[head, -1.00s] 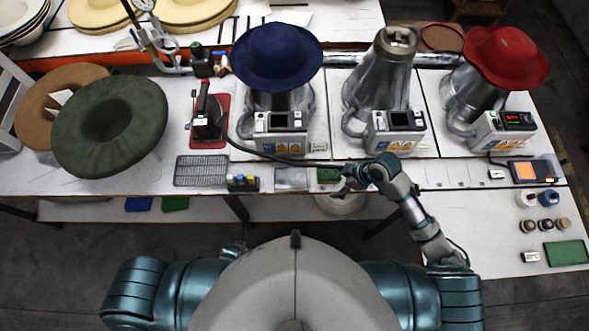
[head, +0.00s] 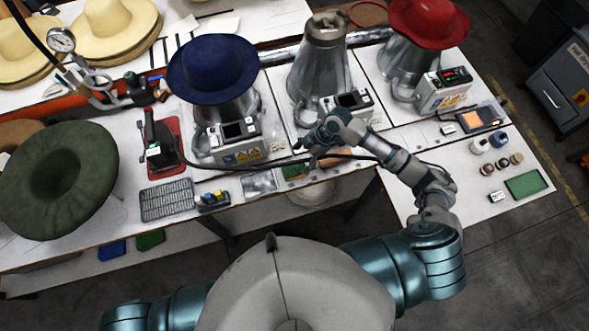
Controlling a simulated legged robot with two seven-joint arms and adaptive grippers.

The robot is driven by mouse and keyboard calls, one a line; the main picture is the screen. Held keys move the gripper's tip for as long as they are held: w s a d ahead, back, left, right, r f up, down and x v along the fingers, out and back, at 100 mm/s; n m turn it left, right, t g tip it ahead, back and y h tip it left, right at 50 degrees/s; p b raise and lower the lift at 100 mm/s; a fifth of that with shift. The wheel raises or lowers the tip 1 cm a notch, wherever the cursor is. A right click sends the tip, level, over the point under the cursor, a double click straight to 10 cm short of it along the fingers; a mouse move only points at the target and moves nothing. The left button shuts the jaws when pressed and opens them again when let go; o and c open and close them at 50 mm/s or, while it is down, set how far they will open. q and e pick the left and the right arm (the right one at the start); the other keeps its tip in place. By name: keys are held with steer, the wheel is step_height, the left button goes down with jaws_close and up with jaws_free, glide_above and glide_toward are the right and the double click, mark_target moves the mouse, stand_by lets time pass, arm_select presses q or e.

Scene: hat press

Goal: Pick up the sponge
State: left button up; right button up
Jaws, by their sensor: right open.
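My right gripper (head: 307,146) is open and empty. It hangs over the front of the table, before the middle metal cone. Close to it lie a small green pad (head: 294,172) and a flat orange-brown block (head: 331,161), partly covered by my gripper and a black hose. Either could be the sponge; I cannot tell which. A larger green rectangle (head: 526,185) lies at the right end of the table. My left gripper is not in view; only my left shoulder shows at the bottom left.
A black hose (head: 240,164) runs along the table front. A control box (head: 240,142) stands under the blue hat (head: 212,70), and another (head: 350,105) by the middle cone (head: 318,75). A wire rack (head: 166,200) and green felt hat (head: 58,180) are left.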

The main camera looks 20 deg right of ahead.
mark_target(295, 169)
steer(key=shift+x, duration=0.85)
steer(key=shift+d+f+p+x, duration=0.1)
steer(key=shift+d+x, duration=0.05)
steer(key=shift+x, duration=0.7)
steer(key=shift+d+f+p+x, duration=0.1)
steer(key=shift+d+x, duration=0.05)
steer(key=shift+x, duration=0.75)
steer(key=shift+d+f+p+x, duration=0.1)
steer(key=shift+d+x, duration=0.05)
steer(key=shift+x, duration=0.7)
steer(key=shift+s+a+r, duration=0.1)
steer(key=shift+s, duration=0.1)
steer(key=shift+c, duration=0.2)
steer(key=c, duration=0.8)
